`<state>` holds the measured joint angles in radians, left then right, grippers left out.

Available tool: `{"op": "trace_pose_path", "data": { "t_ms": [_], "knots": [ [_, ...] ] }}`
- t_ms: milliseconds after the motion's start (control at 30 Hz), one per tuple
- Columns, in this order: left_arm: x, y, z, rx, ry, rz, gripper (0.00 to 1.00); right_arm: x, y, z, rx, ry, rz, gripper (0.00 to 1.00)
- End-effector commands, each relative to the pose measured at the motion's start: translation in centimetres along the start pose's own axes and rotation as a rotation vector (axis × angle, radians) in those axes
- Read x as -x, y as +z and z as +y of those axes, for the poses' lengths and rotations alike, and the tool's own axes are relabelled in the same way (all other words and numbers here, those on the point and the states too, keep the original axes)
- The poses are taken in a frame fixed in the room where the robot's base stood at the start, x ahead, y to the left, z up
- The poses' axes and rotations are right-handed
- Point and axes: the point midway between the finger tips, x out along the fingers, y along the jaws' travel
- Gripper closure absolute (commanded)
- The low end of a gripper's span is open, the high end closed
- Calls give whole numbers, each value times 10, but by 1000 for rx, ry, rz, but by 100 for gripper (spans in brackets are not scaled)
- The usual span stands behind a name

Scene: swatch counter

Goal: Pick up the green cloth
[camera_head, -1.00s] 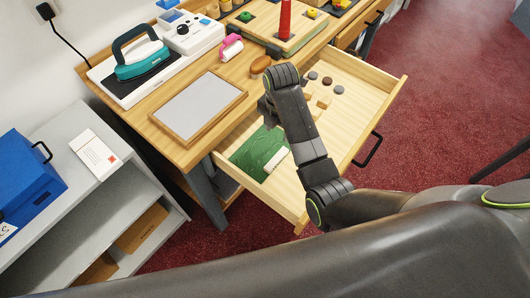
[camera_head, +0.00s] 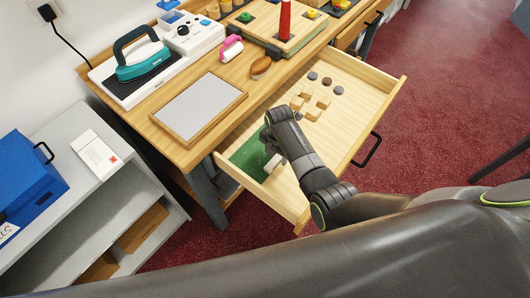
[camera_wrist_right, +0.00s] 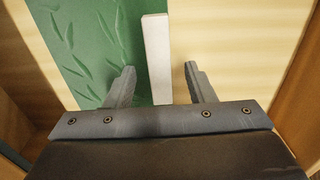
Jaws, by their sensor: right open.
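The green cloth (camera_head: 249,154) lies flat in the near left part of the open drawer. In the right wrist view the cloth (camera_wrist_right: 88,45) shows a leaf pattern and fills the left side. A white block or bar (camera_wrist_right: 157,58) lies along the cloth's right edge; in the head view it is the pale piece (camera_head: 272,163). My right gripper (camera_wrist_right: 158,82) is open, with one finger over the cloth and the other over bare drawer floor, the white bar between them. I cannot tell whether the fingers touch anything. My left gripper is not in view.
The open drawer (camera_head: 357,139) also holds several wooden blocks (camera_head: 311,106) and dark round discs farther back. A framed grey board (camera_head: 198,106) lies on the bench above. A teal iron (camera_head: 140,57) stands behind. A grey shelf (camera_head: 87,195) is at left.

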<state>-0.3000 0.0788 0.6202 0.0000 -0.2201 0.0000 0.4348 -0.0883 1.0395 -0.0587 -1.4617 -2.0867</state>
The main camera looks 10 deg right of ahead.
Motion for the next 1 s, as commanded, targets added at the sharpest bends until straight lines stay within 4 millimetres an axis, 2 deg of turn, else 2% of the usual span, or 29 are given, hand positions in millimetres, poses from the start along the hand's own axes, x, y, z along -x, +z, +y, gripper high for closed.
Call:
{"op": "trace_pose_path", "data": {
  "t_ms": [167,433,800,1000],
  "knots": [
    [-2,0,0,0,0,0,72,-15,0,0,0,0,0,51],
    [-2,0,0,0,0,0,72,-16,0,0,-1,1,-1,51],
    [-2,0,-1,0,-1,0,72,-16,0,0,-1,1,0,98],
    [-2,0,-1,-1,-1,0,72,-16,0,0,-1,1,-1,100]
  ]
}}
